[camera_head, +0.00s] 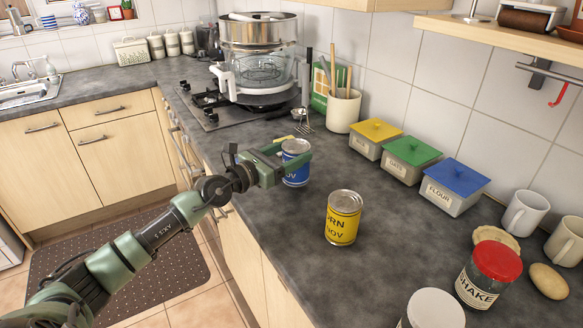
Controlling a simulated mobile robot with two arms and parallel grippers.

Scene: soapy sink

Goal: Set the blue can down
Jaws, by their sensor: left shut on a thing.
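A blue can (295,172) with a silver top is upright at the counter's front part. My left gripper (288,160), on the green arm coming in from the left, is shut around the blue can. The gripper hides part of the can's side. I cannot tell whether the can's base touches the dark counter (290,235). My right gripper is not in view.
Yellow, green and blue lidded boxes (455,188) line the wall. A utensil crock (343,110) and a stove with a steamer (258,60) are behind. A red-lidded shaker (488,275), mugs (524,213) and a white-topped container (433,309) stand right. Counter around the yellow can is clear.

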